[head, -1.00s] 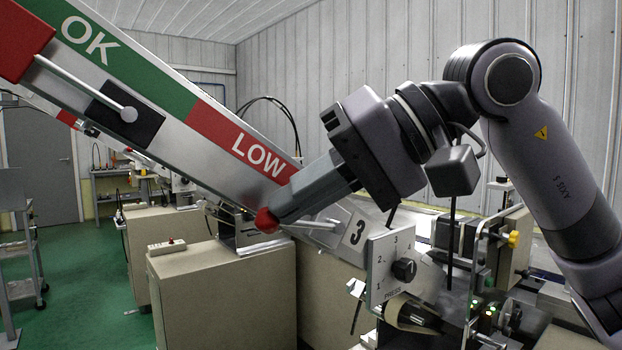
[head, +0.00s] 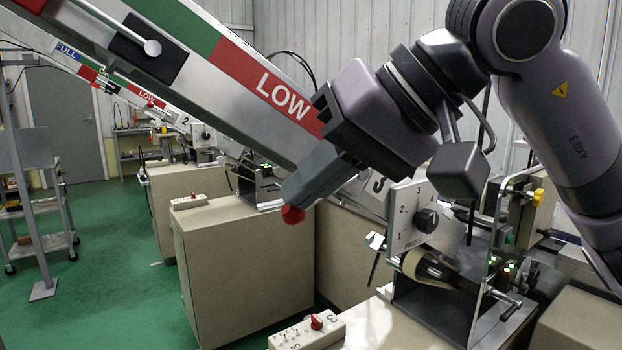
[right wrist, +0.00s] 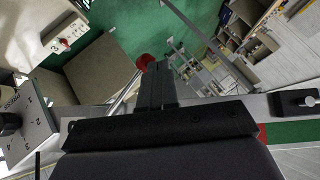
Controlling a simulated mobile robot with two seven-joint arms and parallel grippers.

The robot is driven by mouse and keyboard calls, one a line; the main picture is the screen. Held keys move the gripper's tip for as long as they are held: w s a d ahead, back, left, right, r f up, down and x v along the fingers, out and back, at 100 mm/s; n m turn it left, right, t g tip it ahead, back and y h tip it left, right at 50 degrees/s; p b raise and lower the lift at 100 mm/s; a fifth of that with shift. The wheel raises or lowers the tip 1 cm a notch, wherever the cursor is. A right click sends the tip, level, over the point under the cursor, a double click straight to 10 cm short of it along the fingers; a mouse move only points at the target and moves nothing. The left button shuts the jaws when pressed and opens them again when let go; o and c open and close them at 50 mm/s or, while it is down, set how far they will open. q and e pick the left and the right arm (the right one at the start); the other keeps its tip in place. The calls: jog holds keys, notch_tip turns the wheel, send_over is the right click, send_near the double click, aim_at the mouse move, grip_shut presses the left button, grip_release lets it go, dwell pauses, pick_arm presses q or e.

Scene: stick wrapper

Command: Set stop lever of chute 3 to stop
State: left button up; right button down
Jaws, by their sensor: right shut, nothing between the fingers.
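The stop lever of chute 3 ends in a red ball (head: 292,214), just below the tip of my right gripper in the head view. In the right wrist view the red ball (right wrist: 145,61) sits beside the far end of the fingers, and its thin rod slants down-left. Most of the rod is hidden behind the gripper in the head view. My right gripper (head: 296,190) is shut and empty and points down-left. I cannot tell whether it touches the ball. The "3" plate (head: 377,183) is partly covered by my wrist. My left gripper is not in view.
The sloping chute (head: 230,80) with its LOW band runs behind my right wrist. A dial box (head: 410,218) stands close on the right. A beige cabinet (head: 245,260) stands below, with a switch box (head: 307,330) in front. Green floor is open at left.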

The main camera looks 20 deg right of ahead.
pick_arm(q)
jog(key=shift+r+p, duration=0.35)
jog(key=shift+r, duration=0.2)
pick_arm(e)
jog(key=shift+r, duration=0.6)
pick_arm(q)
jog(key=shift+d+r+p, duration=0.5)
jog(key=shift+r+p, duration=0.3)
jog(key=shift+p, duration=0.05)
pick_arm(e)
jog(key=s+d+r, duration=0.3)
jog(key=s+r, duration=0.5)
jog(key=r, duration=0.3)
jog(key=shift+d, duration=0.25)
